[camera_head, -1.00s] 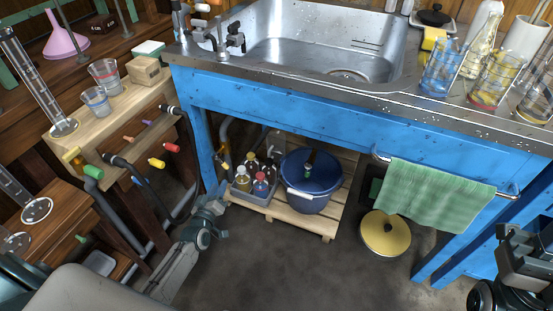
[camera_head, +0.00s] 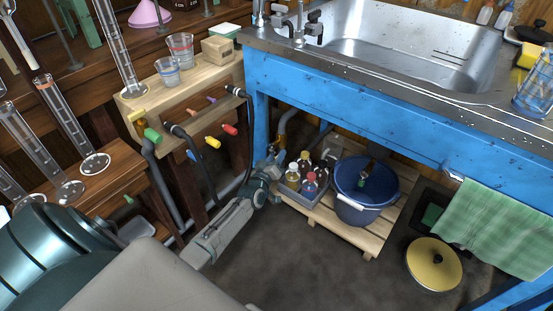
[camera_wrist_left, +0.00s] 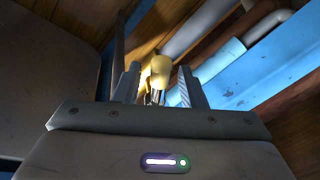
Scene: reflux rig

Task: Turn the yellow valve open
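My left gripper (camera_head: 273,160) reaches in under the blue sink bench, beside the left leg. It is small in the head view, so its fingers are hard to make out there. In the left wrist view its two fingers (camera_wrist_left: 159,90) stand apart. A yellow rounded piece (camera_wrist_left: 160,66), which looks like the yellow valve, shows in the gap between them. I cannot tell whether the fingers touch it. In the head view the gripper and bench largely hide that spot. My right gripper is out of view.
Bottles in a grey crate (camera_head: 287,192) and a blue bucket (camera_head: 366,187) stand on a wooden pallet just right of the gripper. A wooden panel with coloured knobs, including a yellow one (camera_head: 213,142), is at left. A yellow lid (camera_head: 434,264) lies on the floor.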

